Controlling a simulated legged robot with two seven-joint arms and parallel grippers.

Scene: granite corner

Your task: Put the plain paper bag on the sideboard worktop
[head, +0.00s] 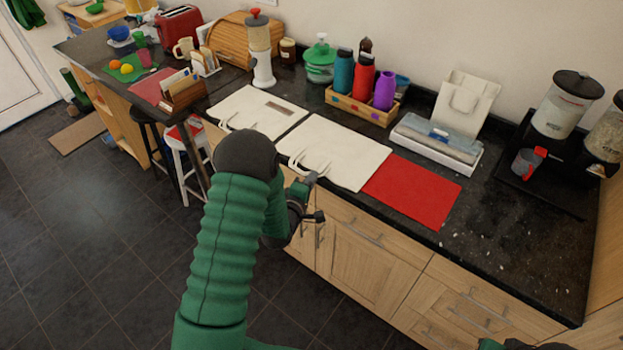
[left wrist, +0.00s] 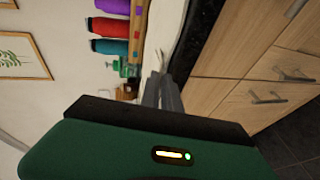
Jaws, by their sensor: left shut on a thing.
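The plain paper bag (head: 345,150) is white and lies flat on the dark sideboard worktop (head: 500,235), with its handles toward the front edge. A second white bag (head: 250,105) with a small brown label lies flat to its left. My left gripper (head: 312,182) is at the plain bag's handles by the front edge, shut on them; my arm partly hides it. In the left wrist view the closed fingers (left wrist: 162,92) meet a thin pale piece by the worktop edge. My right gripper is not seen; only a bit of dark and green arm shows at the bottom right.
A red mat (head: 412,190) lies right of the plain bag. Behind are a wooden crate of bottles (head: 362,107), a white holder (head: 437,140) and dispensers (head: 567,105). Two stools (head: 190,160) stand at the left.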

